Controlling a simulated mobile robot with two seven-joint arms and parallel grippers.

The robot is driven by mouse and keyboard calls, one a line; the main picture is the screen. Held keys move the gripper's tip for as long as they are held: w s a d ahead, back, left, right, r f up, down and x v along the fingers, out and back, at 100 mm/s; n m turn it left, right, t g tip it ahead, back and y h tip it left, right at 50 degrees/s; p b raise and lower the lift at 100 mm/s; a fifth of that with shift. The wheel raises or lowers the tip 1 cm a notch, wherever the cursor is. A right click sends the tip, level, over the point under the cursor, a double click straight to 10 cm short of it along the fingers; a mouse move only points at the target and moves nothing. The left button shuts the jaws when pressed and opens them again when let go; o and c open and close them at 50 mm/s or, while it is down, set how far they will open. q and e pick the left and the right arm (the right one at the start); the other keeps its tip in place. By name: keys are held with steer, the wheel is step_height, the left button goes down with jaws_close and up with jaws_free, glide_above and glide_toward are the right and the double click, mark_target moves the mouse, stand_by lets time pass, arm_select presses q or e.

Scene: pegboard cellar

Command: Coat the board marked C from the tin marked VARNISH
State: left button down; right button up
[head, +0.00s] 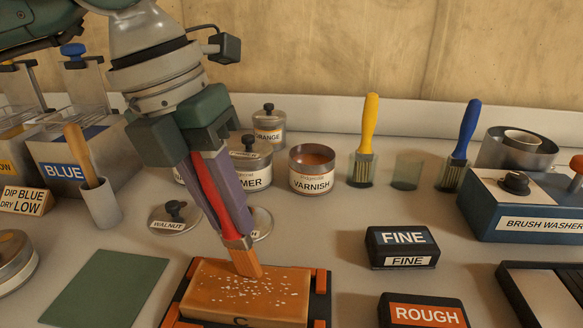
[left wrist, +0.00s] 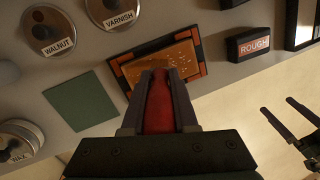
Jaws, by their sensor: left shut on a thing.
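My left gripper (head: 222,200) is shut on a red-handled brush (head: 208,188), tilted with its orange-brown bristles down on the board marked C (head: 285,292). The board's top is brown with many pale specks and lies between orange corner pieces on a dark holder. The left wrist view also shows the red handle (left wrist: 159,108) and the board (left wrist: 183,58). The VARNISH tin (head: 312,182) stands open behind, with brown liquid inside. Its lid (head: 262,224) lies partly hidden behind the gripper. My right gripper (left wrist: 278,106) is open and empty at the right of the left wrist view.
A FINE block (head: 402,238) and a ROUGH block (head: 424,312) lie right of the board. A green mat (head: 100,285) lies left. A yellow brush (head: 370,115) and a blue brush (head: 468,125) stand in glasses behind. The brush washer (head: 530,215) is at right.

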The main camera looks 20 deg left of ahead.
arm_select(q)
steer(key=shift+w+d+f, duration=0.1)
steer(key=shift+w+d, duration=0.1)
steer(key=shift+d, duration=0.5)
steer(key=shift+w+d, duration=0.15)
steer(key=shift+d, duration=0.55)
steer(key=shift+w+d+b, duration=0.2)
steer(key=shift+d+b, duration=0.05)
steer(key=shift+d, duration=0.6)
steer(key=shift+w+d+b, duration=0.2)
steer(key=shift+d+b, duration=0.05)
steer(key=shift+d, duration=0.6)
steer(key=shift+s+a, duration=0.2)
steer(key=shift+a, duration=0.6)
steer(key=shift+s+a, duration=0.2)
steer(key=shift+a, duration=0.6)
steer(key=s+a+b, duration=0.1)
steer(key=s+a, duration=0.1)
steer(key=a, duration=0.7)
steer(key=shift+s+a, duration=0.2)
steer(key=shift+a, duration=0.2)
steer(key=shift+r, duration=0.5)
steer(key=w+d+p+v, duration=0.1)
steer(key=p+v, duration=0.4)
steer(key=v, duration=0.1)
steer(key=shift+r+p, duration=0.3)
steer(key=shift+r, duration=0.2)
